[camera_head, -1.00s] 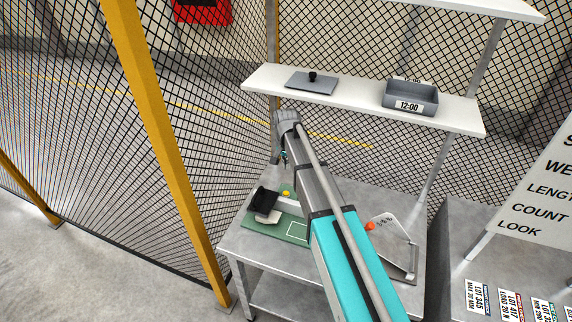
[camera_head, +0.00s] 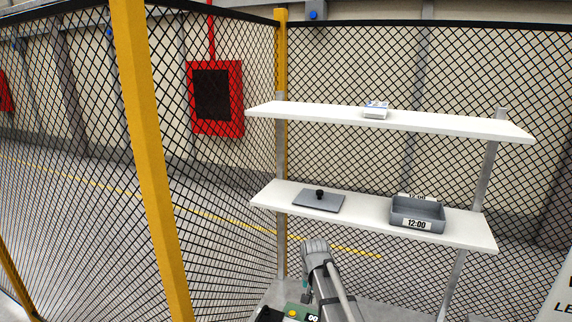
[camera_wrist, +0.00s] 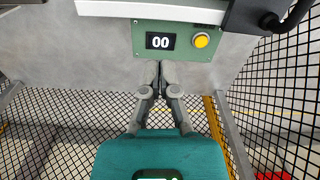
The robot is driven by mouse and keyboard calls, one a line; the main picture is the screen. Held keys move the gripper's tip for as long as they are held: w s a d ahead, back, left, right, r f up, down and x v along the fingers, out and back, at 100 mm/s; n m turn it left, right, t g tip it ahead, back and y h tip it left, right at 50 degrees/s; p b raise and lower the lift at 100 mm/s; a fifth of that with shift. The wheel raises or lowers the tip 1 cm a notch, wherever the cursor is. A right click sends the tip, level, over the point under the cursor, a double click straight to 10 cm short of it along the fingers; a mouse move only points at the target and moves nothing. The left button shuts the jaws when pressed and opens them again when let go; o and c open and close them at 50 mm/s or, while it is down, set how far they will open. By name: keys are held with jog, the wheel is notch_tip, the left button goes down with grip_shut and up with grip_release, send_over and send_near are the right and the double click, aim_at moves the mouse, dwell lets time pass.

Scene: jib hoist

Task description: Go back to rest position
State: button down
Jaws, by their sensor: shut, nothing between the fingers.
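My gripper (camera_wrist: 160,75) shows in the wrist view with its two fingers together and nothing between them. It hangs near a green panel (camera_wrist: 181,55) that carries a display reading "00" (camera_wrist: 160,41) and a yellow button (camera_wrist: 201,40). The fingertips appear just in front of the panel's edge; I cannot tell whether they touch it. In the head view my arm (camera_head: 325,280) rises from the bottom edge, and the gripper's fingertips are not clear there.
A shelf unit (camera_head: 470,232) holds a grey bin labelled 12:00 (camera_head: 416,224) and a grey lid with a black knob (camera_head: 322,204). A small white item (camera_head: 376,109) lies on the top shelf. A yellow post (camera_head: 150,160) and mesh fencing stand around. A red cabinet (camera_head: 238,100) hangs behind.

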jog(key=s+d+n, duration=0.1)
jog(key=s+d, duration=0.3)
jog(key=s, duration=0.4)
jog(key=s+d+n, duration=0.2)
jog(key=s+d, duration=0.3)
jog(key=s, duration=0.2)
jog(key=shift+s, duration=0.35)
